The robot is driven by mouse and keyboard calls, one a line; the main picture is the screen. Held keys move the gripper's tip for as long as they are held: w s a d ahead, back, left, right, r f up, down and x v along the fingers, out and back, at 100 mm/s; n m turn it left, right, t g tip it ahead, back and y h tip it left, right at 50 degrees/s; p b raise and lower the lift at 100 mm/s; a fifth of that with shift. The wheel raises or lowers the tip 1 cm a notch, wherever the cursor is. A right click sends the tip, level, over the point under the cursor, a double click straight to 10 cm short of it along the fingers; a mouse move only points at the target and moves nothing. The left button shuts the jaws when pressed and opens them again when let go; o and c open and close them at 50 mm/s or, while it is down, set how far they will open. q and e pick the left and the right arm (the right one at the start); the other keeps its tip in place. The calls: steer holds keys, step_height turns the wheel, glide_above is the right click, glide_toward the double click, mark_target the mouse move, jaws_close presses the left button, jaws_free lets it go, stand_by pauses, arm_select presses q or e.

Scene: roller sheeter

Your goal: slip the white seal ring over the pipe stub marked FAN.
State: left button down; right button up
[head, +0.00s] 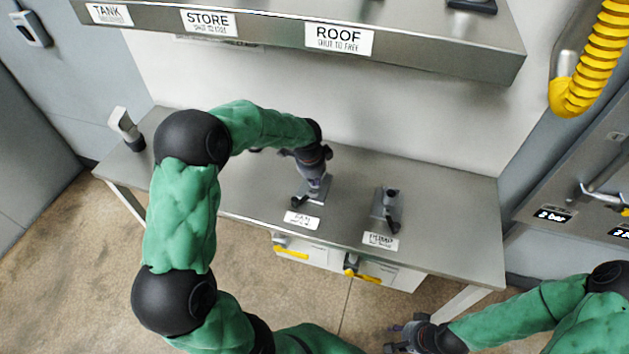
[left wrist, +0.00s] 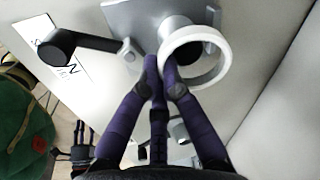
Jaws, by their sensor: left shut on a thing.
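The white seal ring (left wrist: 225,57) shows in the left wrist view, tilted at the fingertips of my left gripper (left wrist: 163,72). That gripper is shut on the ring's near left side. The grey FAN pipe stub (left wrist: 176,26) stands just beyond, on its square base plate; the ring overlaps it in this view. I cannot tell whether the ring is around the stub or in front of it. In the head view my left gripper (head: 316,183) is over the stub behind the FAN label (head: 301,219) and hides most of it. My right gripper (head: 396,340) is low at the front, away from the bench.
A second stub (head: 388,200) with a black lever stands right of FAN, behind the DUMP label (head: 381,241). A black lever (left wrist: 85,42) sticks out beside the FAN stub. A steel shelf (head: 440,50) overhangs the back. The bench (head: 450,215) is clear at right.

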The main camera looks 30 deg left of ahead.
mark_target(314, 191)
arm_select(q)
steer(key=shift+s+d+f+g, duration=0.2)
steer(key=shift+s+f, duration=0.2)
steer(key=shift+f, duration=0.4)
steer(key=shift+s+d+f+g, duration=0.15)
steer(key=shift+s+f, duration=0.25)
steer(key=shift+f, duration=0.35)
steer(key=shift+w+a+r+p, duration=0.15)
steer(key=shift+w+r+p, duration=0.2)
steer(key=shift+r+p, duration=0.5)
steer(key=shift+w+a+r+p, duration=0.15)
steer(key=shift+w+r+p, duration=0.15)
steer(key=shift+r+p, duration=0.5)
steer(key=shift+w+r+p, duration=0.15)
steer(key=shift+r+p, duration=1)
steer(key=shift+r, duration=0.65)
steer(key=n, duration=0.2)
steer(key=w+n, duration=0.1)
steer(key=n, duration=0.1)
steer(key=n+p, duration=0.1)
steer(key=n, duration=0.1)
steer(key=shift+w+d+r+g, duration=0.25)
steer(key=shift+w+d+r, duration=0.05)
steer(key=shift+d, duration=0.1)
steer(key=n, duration=0.3)
steer(key=w+n+p, duration=0.1)
steer(key=n, duration=0.1)
steer(key=shift+w+d+r+n, duration=0.1)
steer(key=shift+d+r+n, duration=0.05)
steer(key=shift+d+n, duration=0.2)
